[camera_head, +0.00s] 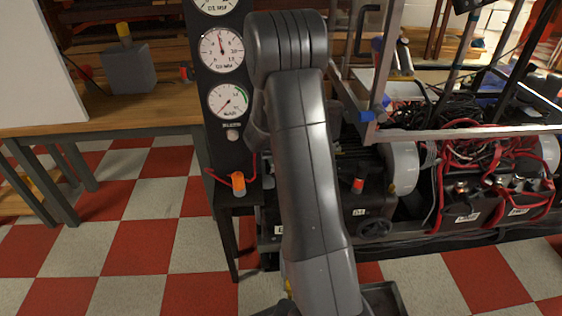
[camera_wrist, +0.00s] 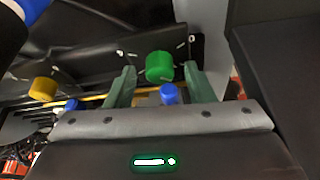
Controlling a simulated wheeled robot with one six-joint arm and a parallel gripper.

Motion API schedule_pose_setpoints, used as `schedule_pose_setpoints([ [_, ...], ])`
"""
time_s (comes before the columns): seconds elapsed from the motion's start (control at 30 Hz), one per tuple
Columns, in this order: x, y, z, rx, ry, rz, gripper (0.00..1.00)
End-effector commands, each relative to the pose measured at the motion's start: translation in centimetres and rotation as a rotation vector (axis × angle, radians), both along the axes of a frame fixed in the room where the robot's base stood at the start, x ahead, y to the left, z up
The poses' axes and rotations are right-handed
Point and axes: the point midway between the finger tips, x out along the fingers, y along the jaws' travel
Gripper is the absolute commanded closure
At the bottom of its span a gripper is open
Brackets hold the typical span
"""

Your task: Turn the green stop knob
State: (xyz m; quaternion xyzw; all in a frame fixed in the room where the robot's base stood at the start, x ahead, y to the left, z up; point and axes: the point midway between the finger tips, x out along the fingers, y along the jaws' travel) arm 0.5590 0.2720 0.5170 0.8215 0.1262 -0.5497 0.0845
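The green stop knob (camera_wrist: 160,66) shows in the wrist view near the upper middle, on a dark panel. My gripper (camera_wrist: 160,70) is open, with one green-grey finger to the left of the knob and one to the right. A gap shows between each finger and the knob, so neither appears to touch it. I cannot tell how far the fingertips reach along the knob in depth. In the head view my arm covers the middle of the picture, and I cannot make out the green knob or my gripper there.
A blue knob (camera_wrist: 170,93) sits just below the green one, between my fingers. A yellow knob (camera_wrist: 43,88) and another blue knob (camera_wrist: 72,104) lie to the left. In the head view a gauge panel (camera_head: 222,115) stands left of my arm, a wooden bench (camera_head: 110,115) farther left.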

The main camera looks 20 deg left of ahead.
Motion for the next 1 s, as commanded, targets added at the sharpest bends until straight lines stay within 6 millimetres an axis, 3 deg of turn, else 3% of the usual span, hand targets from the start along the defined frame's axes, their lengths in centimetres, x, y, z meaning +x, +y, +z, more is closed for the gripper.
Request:
schedule_pose_setpoints([
  [0.27,-0.2,-0.1,0.9,0.001,-0.002,0.000,0.51],
  [0.7,-3.6,-1.1,9.6,0.003,-0.003,0.002,0.51],
  [1.0,-5.0,-1.5,12.6,0.000,0.000,0.001,0.51],
])
